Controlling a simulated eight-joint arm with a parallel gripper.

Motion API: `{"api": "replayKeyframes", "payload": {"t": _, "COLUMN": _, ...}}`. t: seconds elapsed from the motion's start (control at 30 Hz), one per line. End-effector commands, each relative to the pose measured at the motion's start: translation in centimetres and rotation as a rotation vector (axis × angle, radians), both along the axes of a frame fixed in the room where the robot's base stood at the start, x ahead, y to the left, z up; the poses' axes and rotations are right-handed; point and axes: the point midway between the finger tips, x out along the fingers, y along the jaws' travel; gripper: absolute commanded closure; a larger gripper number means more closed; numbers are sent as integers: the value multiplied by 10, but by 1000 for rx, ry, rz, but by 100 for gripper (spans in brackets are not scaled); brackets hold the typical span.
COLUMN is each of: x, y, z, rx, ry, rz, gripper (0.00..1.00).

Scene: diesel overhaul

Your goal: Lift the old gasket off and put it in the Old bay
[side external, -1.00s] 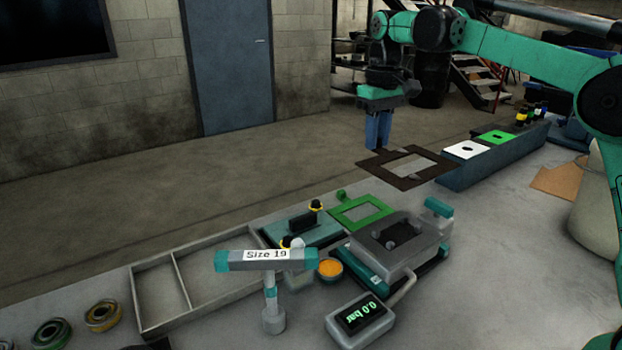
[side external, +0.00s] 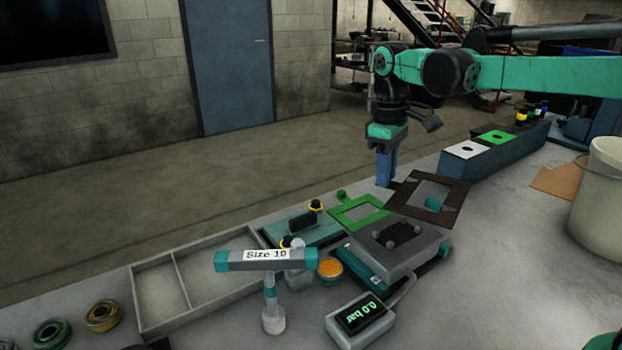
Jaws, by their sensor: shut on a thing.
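The old gasket is a dark brown rectangular frame (side external: 416,212) with a large opening. My gripper (side external: 385,180), with blue fingers, is shut on the gasket's left edge; the exact contact is small in view. The gasket sticks out to the right of the fingers and appears tilted. A grey tray (side external: 178,275) with divided compartments lies at the left. No label marking an Old bay is readable.
A green gasket frame (side external: 378,217) lies left of the block. A blue-grey stand (side external: 490,163) with white and green plates is at the back right. A "Size 19" post (side external: 270,300), orange-filled cup (side external: 330,267) and pressure display (side external: 360,315) stand in front. A pale bucket (side external: 600,190) is right.

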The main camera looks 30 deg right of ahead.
Motion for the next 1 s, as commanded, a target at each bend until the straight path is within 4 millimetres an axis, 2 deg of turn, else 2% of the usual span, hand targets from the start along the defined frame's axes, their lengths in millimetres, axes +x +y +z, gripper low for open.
{"api": "replayKeyframes", "payload": {"t": 0.17, "x": 26, "y": 29, "z": -15, "rx": -22, "ry": 11, "rz": 442, "gripper": 100}}
{"api": "replayKeyframes", "payload": {"t": 0.27, "x": 41, "y": 55, "z": -26, "rx": -38, "ry": 15, "rz": 758, "gripper": 100}}
{"api": "replayKeyframes", "payload": {"t": 0.5, "x": 69, "y": 130, "z": -60, "rx": -83, "ry": -2, "rz": 1581, "gripper": 100}}
{"api": "replayKeyframes", "payload": {"t": 0.7, "x": 76, "y": 192, "z": -87, "rx": -120, "ry": -42, "rz": 2204, "gripper": 100}}
{"api": "replayKeyframes", "payload": {"t": 0.83, "x": 76, "y": 222, "z": -101, "rx": -139, "ry": -72, "rz": 2502, "gripper": 100}}
{"api": "replayKeyframes", "payload": {"t": 1.0, "x": 75, "y": 243, "z": -111, "rx": -152, "ry": -102, "rz": 2719, "gripper": 100}}
